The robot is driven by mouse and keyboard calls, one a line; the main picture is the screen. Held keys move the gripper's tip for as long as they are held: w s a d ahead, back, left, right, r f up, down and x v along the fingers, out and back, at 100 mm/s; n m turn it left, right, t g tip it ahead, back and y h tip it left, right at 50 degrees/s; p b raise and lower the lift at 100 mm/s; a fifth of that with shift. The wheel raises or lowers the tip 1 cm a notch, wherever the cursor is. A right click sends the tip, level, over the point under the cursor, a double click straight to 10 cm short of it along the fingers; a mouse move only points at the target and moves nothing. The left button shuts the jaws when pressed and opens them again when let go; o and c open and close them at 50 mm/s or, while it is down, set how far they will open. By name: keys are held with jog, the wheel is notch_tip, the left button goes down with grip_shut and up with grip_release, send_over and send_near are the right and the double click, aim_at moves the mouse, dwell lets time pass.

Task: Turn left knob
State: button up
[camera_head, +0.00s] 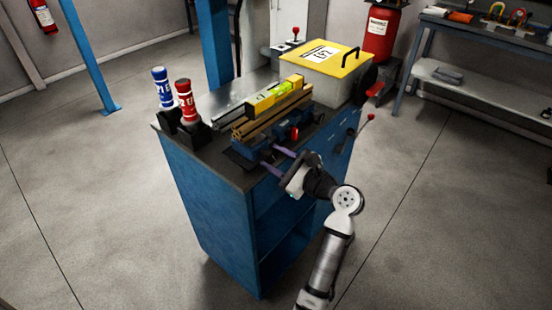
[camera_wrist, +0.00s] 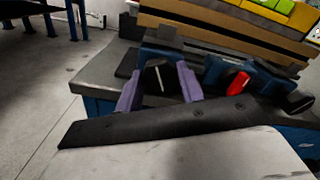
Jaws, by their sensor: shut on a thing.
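The left knob (camera_wrist: 156,76) is black with a pale pointer line, on the front of a blue clamp-like fixture (camera_wrist: 215,72). In the wrist view it sits between the two purple fingers of my gripper (camera_wrist: 158,86). My gripper (camera_head: 270,158) also shows in the head view, at the front edge of the blue workbench. It is shut on the left knob; its fingers partly hide the knob's sides. A red handle (camera_wrist: 237,84) is to the right of the knob, and another black knob (camera_wrist: 298,101) is farther right.
Wooden rails (camera_head: 262,118) and a yellow level (camera_head: 274,94) lie over the fixture. A blue bottle (camera_head: 163,88) and a red bottle (camera_head: 187,100) stand left on the workbench (camera_head: 205,187). A yellow-lidded box (camera_head: 322,58) stands behind. Floor around is clear.

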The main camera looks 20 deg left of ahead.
jog(key=shift+n, duration=0.5)
jog(key=o, duration=1)
